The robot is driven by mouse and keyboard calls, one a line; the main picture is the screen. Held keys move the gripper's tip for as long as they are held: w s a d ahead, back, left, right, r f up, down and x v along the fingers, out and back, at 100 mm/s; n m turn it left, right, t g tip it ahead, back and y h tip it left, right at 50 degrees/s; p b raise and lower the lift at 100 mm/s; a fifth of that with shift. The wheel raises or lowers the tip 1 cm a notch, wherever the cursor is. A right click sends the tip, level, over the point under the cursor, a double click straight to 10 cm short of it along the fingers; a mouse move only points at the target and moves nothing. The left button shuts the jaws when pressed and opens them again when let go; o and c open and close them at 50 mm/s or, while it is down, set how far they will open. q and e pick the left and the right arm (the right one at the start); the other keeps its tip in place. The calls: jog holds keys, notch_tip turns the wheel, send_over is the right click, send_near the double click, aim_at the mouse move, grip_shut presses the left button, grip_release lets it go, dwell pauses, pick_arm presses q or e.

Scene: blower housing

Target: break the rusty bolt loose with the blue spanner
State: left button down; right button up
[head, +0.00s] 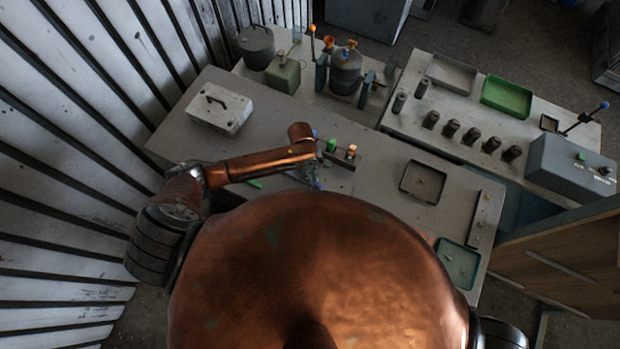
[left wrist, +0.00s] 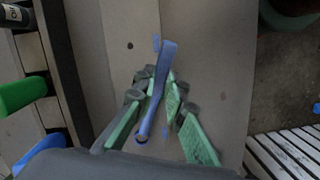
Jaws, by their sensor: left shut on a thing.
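The blue spanner (left wrist: 165,70) shows in the left wrist view, lying lengthwise between the green-padded fingers of my left gripper (left wrist: 158,84). The gripper is shut on it, and one end sticks out past the fingertips over a grey surface. I cannot make out the rusty bolt in either view. My right gripper is not in view.
The tool rack (head: 370,160) holds green and orange-topped tools. A pale box (head: 220,108) stands on the bench at left, a dark tray (head: 423,182) at right. A grey tank (head: 346,72) with fittings stands behind. Bench between box and rack is clear.

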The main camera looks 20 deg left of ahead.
pick_arm(q)
jog(key=shift+r, duration=0.15)
jog(key=shift+r, duration=3.85)
